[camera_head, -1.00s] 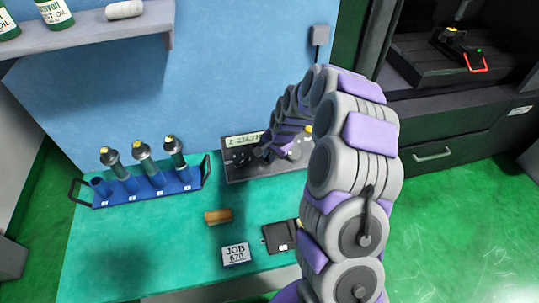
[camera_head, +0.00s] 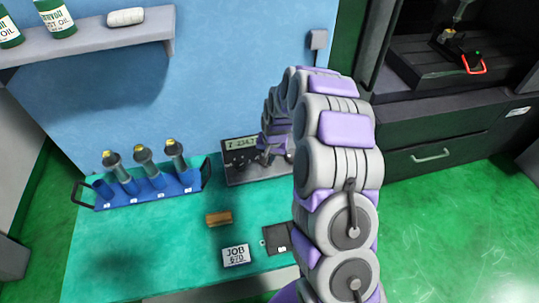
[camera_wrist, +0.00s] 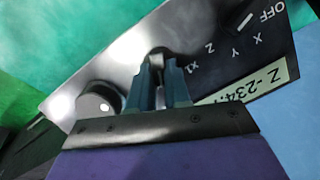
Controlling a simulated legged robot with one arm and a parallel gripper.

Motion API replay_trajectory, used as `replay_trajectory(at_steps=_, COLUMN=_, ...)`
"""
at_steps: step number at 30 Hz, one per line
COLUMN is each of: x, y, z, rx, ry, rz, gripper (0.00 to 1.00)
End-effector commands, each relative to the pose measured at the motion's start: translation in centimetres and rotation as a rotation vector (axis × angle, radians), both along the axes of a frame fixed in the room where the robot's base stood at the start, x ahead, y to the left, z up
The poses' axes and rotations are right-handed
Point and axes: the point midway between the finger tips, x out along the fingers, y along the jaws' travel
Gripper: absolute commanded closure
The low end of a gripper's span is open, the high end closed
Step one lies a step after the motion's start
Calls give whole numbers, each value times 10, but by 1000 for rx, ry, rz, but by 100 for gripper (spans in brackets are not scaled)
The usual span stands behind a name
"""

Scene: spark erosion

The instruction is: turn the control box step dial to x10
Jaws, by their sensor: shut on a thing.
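The control box (camera_head: 236,174) stands at the back of the bench, with a display reading Z -234.7. In the wrist view its panel (camera_wrist: 125,58) appears upside down, with the letters OFF, X, Y, Z and the mark x1. My gripper (camera_wrist: 158,76) is shut on the step dial (camera_wrist: 157,54), beside x1. The fingers hide most of this dial, so its pointer setting cannot be read. In the head view my gripper (camera_head: 272,155) is over the box and small. A round knob (camera_wrist: 98,103) lies left of the fingers in the wrist view.
A blue rack (camera_head: 150,190) with several tool holders stands left of the box. A shelf (camera_head: 90,40) is above left; a dark machine (camera_head: 440,90) is at right.

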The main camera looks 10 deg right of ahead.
Motion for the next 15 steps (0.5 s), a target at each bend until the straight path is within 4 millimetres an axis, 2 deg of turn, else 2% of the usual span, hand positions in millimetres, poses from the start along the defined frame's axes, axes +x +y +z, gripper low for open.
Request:
replay_trajectory(at_steps=1, x=-8, y=3, z=-5, rx=-13, ry=27, rz=41, gripper=100)
replay_trajectory(at_steps=15, x=-8, y=2, z=-7, rx=-123, ry=27, rz=319, gripper=100)
